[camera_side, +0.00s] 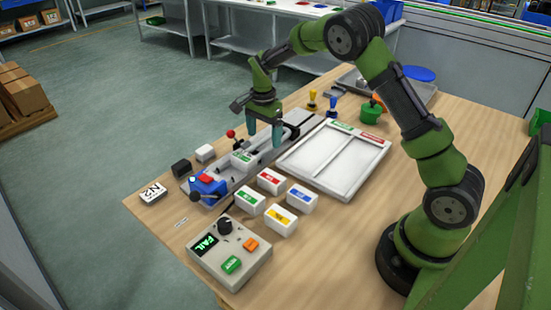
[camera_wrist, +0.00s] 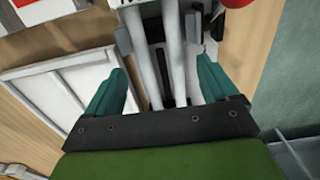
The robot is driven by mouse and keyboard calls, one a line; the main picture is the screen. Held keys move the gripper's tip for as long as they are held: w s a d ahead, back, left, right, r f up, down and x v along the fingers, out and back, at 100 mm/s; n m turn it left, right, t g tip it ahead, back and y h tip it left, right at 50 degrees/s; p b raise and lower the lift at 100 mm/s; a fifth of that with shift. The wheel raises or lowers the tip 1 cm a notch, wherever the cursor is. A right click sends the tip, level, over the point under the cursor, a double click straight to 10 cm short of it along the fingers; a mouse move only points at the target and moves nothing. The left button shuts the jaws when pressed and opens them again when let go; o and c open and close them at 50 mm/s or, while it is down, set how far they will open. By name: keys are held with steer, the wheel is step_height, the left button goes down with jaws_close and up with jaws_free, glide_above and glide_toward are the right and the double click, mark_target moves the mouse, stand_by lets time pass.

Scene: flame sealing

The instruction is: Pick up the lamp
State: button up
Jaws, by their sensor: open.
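No thing in view is clearly a lamp. A small green round vessel (camera_side: 372,108) with an orange part behind it stands at the far side of the table in the side view, and I cannot tell if it is the lamp. My gripper (camera_side: 264,143) is open and points down over the long grey rail fixture (camera_side: 293,128), to the left of that vessel and apart from it. In the wrist view my gripper (camera_wrist: 161,88) has its teal fingers spread, with pale rails and a dark slot between them and nothing held.
A white two-part tray (camera_side: 333,160) lies right of the fixture. Several white labelled blocks (camera_side: 271,180) and a control box (camera_side: 230,252) reading FAIL stand nearer. A red-knobbed lever (camera_side: 231,134) rises left of the fixture. Yellow and blue-handled stamps (camera_side: 332,106) stand behind the tray.

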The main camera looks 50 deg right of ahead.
mark_target(265, 142)
step_height(265, 142, down, 4)
steer(key=shift+d+r, duration=0.15)
steer(key=shift+r, duration=0.1)
steer(key=c, duration=1.2)
